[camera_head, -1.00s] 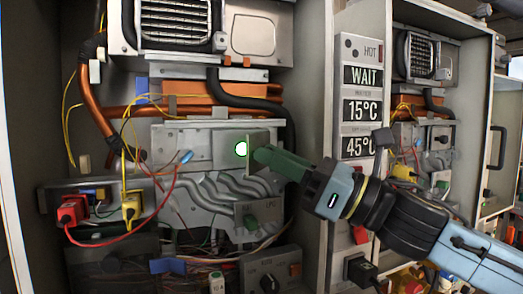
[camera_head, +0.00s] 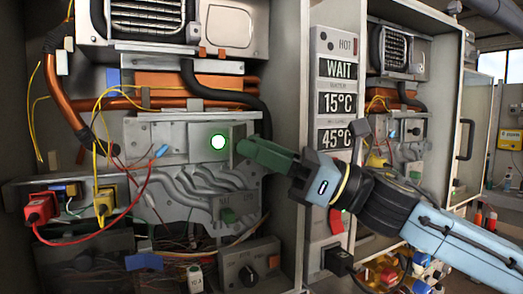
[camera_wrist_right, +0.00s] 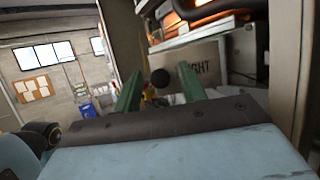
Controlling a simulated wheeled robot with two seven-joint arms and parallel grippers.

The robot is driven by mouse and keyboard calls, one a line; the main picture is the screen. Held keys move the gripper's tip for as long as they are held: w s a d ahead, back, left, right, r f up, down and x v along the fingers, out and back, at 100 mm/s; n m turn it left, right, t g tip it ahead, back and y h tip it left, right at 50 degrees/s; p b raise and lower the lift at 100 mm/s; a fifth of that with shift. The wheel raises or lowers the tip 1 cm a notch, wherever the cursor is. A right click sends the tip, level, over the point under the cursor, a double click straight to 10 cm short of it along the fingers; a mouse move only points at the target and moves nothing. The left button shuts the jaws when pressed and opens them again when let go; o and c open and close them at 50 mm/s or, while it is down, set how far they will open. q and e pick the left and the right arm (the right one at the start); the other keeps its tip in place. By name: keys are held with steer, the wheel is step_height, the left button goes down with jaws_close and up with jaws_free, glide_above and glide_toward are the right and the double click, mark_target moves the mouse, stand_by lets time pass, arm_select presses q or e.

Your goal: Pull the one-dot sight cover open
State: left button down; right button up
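In the head view a sight cover (camera_head: 237,133) stands out from the grey panel, just right of a round, glowing green-white sight (camera_head: 218,142). The sight is uncovered in this view. My right gripper (camera_head: 243,147), with green fingers, is at the cover. In the right wrist view the two fingers (camera_wrist_right: 160,88) stand apart, with a round black knob (camera_wrist_right: 160,77) showing between them. I cannot tell whether they touch it. A plate with the letters "GHT" (camera_wrist_right: 203,67) is behind the right finger. The dot marking is too small to make out. My left gripper is not in view.
The open cabinet's side wall (camera_head: 288,120) is close to the right of my gripper. Bent grey pipes (camera_head: 190,185) run below the sight. Loose wires with a red plug (camera_head: 40,208) hang at lower left. A display column (camera_head: 338,100) reads WAIT, 15°C and 45°C.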

steer(key=b+v, duration=0.4)
steer(key=v, duration=0.9)
steer(key=shift+d+b, duration=0.2)
steer(key=shift+b, duration=0.15)
steer(key=shift+f, duration=0.1)
